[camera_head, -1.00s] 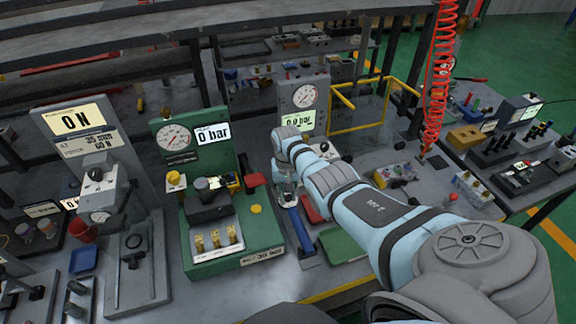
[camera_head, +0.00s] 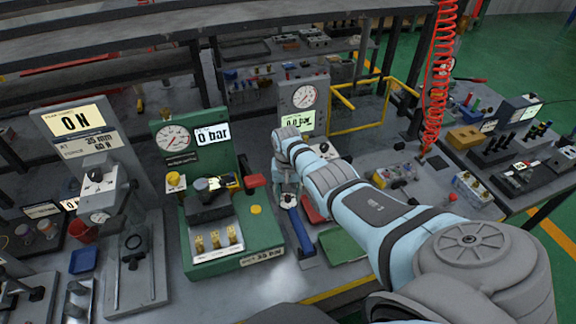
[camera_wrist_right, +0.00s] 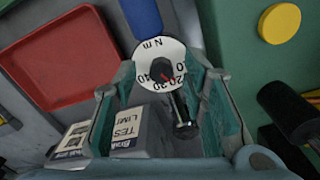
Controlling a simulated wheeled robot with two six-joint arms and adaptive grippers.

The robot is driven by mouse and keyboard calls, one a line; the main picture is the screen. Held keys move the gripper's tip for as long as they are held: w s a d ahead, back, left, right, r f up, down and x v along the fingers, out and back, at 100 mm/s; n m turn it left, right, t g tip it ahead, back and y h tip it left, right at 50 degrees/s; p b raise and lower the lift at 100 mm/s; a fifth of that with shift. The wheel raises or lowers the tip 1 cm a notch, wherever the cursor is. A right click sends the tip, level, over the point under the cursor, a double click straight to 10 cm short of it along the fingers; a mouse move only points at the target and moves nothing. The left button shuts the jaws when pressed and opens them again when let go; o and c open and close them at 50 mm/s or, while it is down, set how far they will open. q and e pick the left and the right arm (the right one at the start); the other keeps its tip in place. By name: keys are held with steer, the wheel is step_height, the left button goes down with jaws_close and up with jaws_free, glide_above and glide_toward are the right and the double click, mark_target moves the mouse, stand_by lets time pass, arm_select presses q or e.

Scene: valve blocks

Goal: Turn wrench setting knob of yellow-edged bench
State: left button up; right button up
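The torque wrench's blue handle (camera_head: 301,236) lies on the yellow-edged bench (camera_head: 345,290), right of the green test stand. Its white setting dial (camera_wrist_right: 177,50) is marked N m with numbers. A dark setting knob (camera_wrist_right: 161,72) with a red pointer is at the dial's middle, the pointer near 20. My right gripper (camera_wrist_right: 165,80) is open, pointing down over the dial, with one teal finger on each side; whether it touches the dial is not clear. In the head view this gripper (camera_head: 287,187) is partly hidden by its own wrist. My left gripper is not in view.
The green stand (camera_head: 232,258) with gauge and 0 bar display is left of the wrench. A red tray (camera_head: 313,208) and a green tray (camera_head: 343,246) lie close on the right. A grey gauge panel (camera_head: 300,95) stands behind. A red coiled hose (camera_head: 436,90) hangs further right.

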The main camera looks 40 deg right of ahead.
mark_target(287, 197)
steer(key=shift+r, duration=0.1)
steer(key=shift+r, duration=0.35)
step_height(287, 197, up, 11)
stand_by(0.4)
